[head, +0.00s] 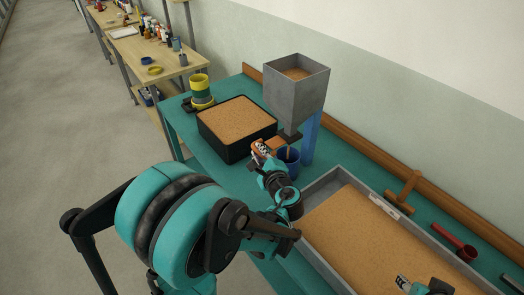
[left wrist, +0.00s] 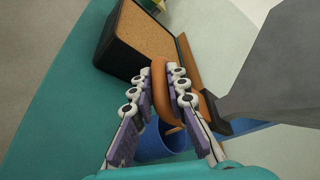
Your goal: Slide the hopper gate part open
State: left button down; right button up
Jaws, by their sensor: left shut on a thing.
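The grey hopper (head: 297,92) stands at the back of the teal table, with sand-coloured grain inside. Its brown gate handle (head: 277,143) sticks out below the hopper toward my left gripper (head: 262,152). In the left wrist view, my left gripper (left wrist: 167,88) has its fingers on both sides of the orange-brown handle (left wrist: 159,92), shut on it. A blue cup (head: 290,163) stands under the spout; it also shows in the left wrist view (left wrist: 160,148). A thin brown streak shows above the cup; I cannot tell if it is falling grain. My right gripper (head: 424,286) is partly cut off at the bottom right.
A grey-walled sand trough (head: 320,183) fills the right side. A wooden T-shaped tool (head: 405,188) and a red cylinder (head: 467,253) lie behind it.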

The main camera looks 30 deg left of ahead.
pick_arm(q)
jog(key=c, duration=1.5)
grip_release()
jog(key=shift+w, duration=0.1)
jog(key=shift+d, duration=0.1)
jog(key=v, duration=1.2)
jog(key=s+f+n+g+h, duration=0.3)
jog(key=s+f+n+h, duration=0.1)
jog(key=f+n+h, duration=0.15)
jog(key=s+d+n+h, duration=0.1)
jog(key=d+n+h, duration=0.1)
jog(key=n, duration=0.1)
jog(key=s+d+n+h, duration=0.2)
jog(key=n, duration=0.1)
jog(key=s+d+n+h, duration=0.2)
jog(key=n, duration=0.1)
jog(key=shift+s+d, duration=0.2)
jog(key=shift+d, duration=0.1)
